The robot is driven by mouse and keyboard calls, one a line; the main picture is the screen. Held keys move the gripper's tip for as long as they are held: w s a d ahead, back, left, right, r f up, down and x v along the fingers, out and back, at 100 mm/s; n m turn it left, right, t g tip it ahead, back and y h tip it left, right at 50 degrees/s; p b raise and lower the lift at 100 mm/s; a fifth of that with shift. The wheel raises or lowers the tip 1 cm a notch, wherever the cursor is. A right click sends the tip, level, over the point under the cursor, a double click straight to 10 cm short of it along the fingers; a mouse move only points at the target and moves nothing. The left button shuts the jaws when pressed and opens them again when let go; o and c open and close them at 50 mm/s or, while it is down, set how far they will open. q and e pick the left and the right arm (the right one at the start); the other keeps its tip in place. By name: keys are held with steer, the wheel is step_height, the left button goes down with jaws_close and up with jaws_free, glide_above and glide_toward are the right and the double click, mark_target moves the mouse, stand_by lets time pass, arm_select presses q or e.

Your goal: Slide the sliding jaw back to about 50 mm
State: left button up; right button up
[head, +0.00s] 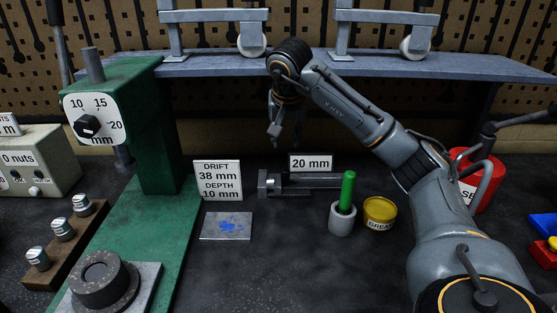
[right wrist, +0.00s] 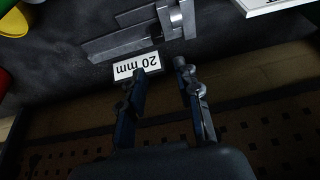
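I cannot tell clearly which block is the sliding jaw. A "20 mm" sign (head: 311,163) stands behind it. My right gripper (head: 284,136) hangs above and behind the vise, fingers apart, empty, touching nothing; it also shows in the right wrist view (right wrist: 161,75).
A drift and depth sign (head: 217,180) and a blue-marked plate (head: 226,226) are left of the vise. A grey cup (head: 342,221) with a green rod (head: 347,190) and a yellow grease tin (head: 379,213) stand close in front and right. A shelf (head: 220,69) crosses behind.

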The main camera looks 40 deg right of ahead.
mark_target(286, 171)
steer(key=x, duration=1.3)
steer(key=shift+s+p, duration=0.25)
steer(key=shift+p, duration=0.05)
jaws_close()
